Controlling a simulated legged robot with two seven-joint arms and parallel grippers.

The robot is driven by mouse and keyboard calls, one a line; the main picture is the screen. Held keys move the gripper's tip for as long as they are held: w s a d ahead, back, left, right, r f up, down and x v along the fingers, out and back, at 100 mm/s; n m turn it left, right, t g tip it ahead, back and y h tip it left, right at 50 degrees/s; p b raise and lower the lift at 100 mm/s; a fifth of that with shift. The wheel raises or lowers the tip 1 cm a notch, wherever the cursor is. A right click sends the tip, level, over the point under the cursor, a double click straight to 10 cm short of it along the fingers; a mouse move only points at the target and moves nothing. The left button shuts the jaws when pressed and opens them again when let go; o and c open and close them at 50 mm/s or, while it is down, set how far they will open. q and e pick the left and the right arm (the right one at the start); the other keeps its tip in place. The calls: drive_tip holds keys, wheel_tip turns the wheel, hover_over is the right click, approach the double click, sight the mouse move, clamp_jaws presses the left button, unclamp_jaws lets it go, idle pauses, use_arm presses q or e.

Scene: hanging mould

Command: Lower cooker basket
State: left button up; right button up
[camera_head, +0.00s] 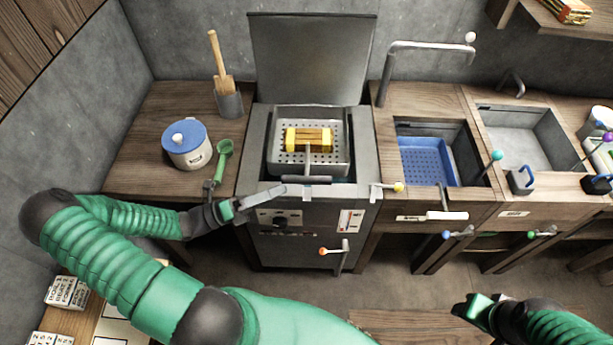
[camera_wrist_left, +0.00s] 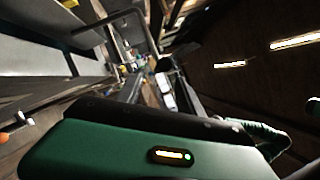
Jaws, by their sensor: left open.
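The grey metal cooker (camera_head: 253,165) stands in the middle of the head view with its lid (camera_head: 312,58) up. The perforated metal cooker basket (camera_head: 341,152) is at the cooker's open top, with a yellow block (camera_head: 308,139) in it. Its handle (camera_head: 306,160) points toward the front. How high the basket sits is hard to judge. My left gripper (camera_head: 252,202) is open and empty at the cooker's front left edge, left of the handle and apart from it. My right gripper (camera_head: 478,309) is low at the right, away from the cooker; its jaws are unclear.
A white pot with a blue lid (camera_head: 187,143) and a green ladle (camera_head: 222,160) are on the left counter.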

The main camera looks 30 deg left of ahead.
sight(305, 180)
use_arm(q)
drive_tip(key=x, duration=0.7)
drive_tip(key=shift+w+d+r+p, duration=0.1)
drive_tip(key=shift+w+d+p, duration=0.1)
drive_tip(key=shift+p, duration=0.1)
drive_tip(key=shift+w+d, duration=0.1)
drive_tip(key=shift+w, duration=0.3)
drive_tip(key=shift+d, duration=0.1)
drive_tip(key=shift+r, duration=0.1)
drive_tip(key=c, duration=0.4)
clamp_jaws()
